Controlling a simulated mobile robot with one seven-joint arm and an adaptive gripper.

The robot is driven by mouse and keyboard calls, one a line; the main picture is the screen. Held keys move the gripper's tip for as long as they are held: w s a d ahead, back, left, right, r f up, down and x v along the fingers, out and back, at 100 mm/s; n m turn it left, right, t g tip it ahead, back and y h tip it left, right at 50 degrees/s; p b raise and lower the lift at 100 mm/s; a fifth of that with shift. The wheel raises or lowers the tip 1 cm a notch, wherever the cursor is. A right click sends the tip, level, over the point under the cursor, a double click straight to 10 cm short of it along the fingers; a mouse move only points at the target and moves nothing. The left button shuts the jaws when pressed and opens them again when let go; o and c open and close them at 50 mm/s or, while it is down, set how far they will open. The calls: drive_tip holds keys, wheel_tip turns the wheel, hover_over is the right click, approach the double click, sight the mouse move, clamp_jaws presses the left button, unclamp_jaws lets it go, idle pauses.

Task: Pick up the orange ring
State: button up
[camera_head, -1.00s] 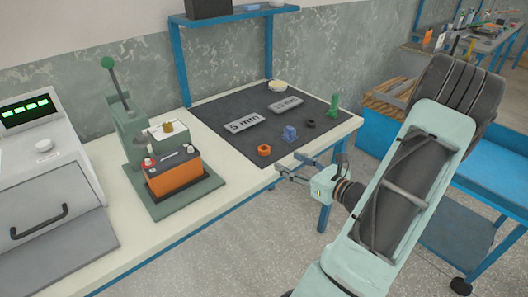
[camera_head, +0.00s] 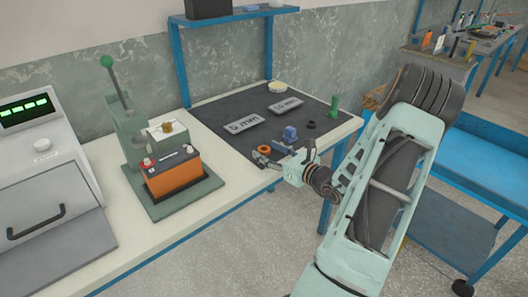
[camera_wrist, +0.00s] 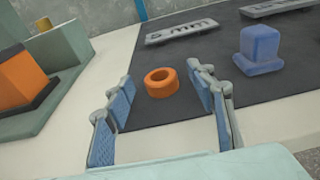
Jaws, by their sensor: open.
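The orange ring (camera_head: 264,150) lies flat on the dark mat (camera_head: 219,116), near the mat's front edge. In the wrist view the orange ring (camera_wrist: 160,83) sits ahead of my gripper, in line with the gap between the fingers. My gripper (camera_head: 266,157) is open and empty, close to the near side of the ring. In the wrist view the two blue-padded fingers of my gripper (camera_wrist: 163,88) stand wide apart, one to each side of the ring. I cannot tell exactly how high the fingertips are above the mat.
A blue block (camera_head: 290,134) stands right of the ring, with a black ring (camera_head: 309,125) and a green piece (camera_head: 334,106) beyond. Two grey labelled plates (camera_head: 243,126) lie behind. An orange battery (camera_head: 173,176) sits in a green press fixture (camera_head: 190,200) to the left.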

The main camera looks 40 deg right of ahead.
drive_tip(key=shift+c, duration=0.5)
drive_tip(key=c, duration=0.8)
